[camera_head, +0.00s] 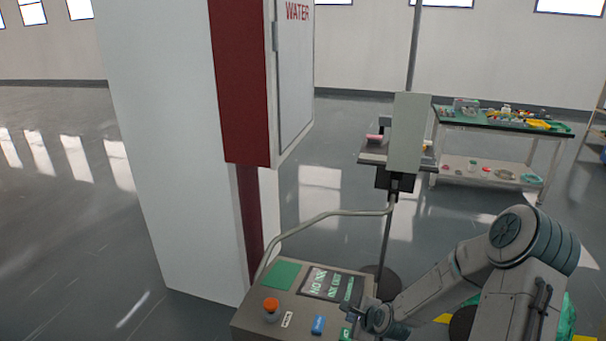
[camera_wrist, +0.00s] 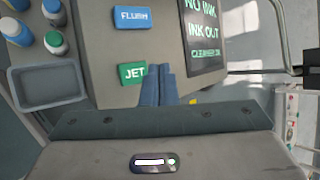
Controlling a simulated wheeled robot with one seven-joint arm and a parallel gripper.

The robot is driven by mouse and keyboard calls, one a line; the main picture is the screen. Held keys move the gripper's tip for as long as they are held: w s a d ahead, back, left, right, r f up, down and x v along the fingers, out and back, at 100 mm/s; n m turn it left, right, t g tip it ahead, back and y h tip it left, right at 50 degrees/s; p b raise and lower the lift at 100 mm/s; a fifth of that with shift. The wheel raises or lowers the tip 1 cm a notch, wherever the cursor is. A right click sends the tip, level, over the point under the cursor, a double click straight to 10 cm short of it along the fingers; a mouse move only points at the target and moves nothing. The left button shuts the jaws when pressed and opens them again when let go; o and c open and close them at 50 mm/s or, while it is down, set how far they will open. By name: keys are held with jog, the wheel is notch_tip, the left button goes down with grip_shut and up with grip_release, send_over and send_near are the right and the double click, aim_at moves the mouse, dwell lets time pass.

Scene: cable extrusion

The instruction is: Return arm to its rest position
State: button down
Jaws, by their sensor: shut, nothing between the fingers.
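My gripper (camera_wrist: 157,70) is shut and empty. In the wrist view its closed fingertips are just right of the green JET button (camera_wrist: 131,73) on the printer's control panel; I cannot tell whether they touch it. In the head view my gripper (camera_head: 357,308) is low over the panel's right side, with my arm reaching in from the right. The blue FLUSH button (camera_head: 318,325) is beside it and also shows in the wrist view (camera_wrist: 132,19). The screen (camera_wrist: 207,30) reads NO INK and INK OUT.
The panel also carries an orange knob (camera_head: 271,305) and a green patch (camera_head: 282,273). A bent pipe (camera_head: 330,214) rises behind it, beside a white and red cabinet (camera_head: 170,150). A grey tray (camera_wrist: 48,88) and bottles (camera_wrist: 55,42) lie left. A cluttered table (camera_head: 500,127) stands farther back.

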jog(key=s+d+r+n+g+h, duration=0.1)
jog(key=s+r+n+g+h, duration=0.1)
jog(key=s+r+n, duration=0.45)
jog(key=s+r+n+g+h, duration=0.2)
jog(key=s+r+n, duration=0.2)
jog(key=r+n, duration=0.5)
jog(key=s+a+r+n, duration=0.2)
jog(key=s+r+n, duration=0.3)
jog(key=s+r, duration=0.8)
jog(key=s, duration=0.3)
jog(key=shift+r+g+y, duration=0.3)
jog(key=shift+r, duration=0.05)
jog(key=shift+n, duration=0.25)
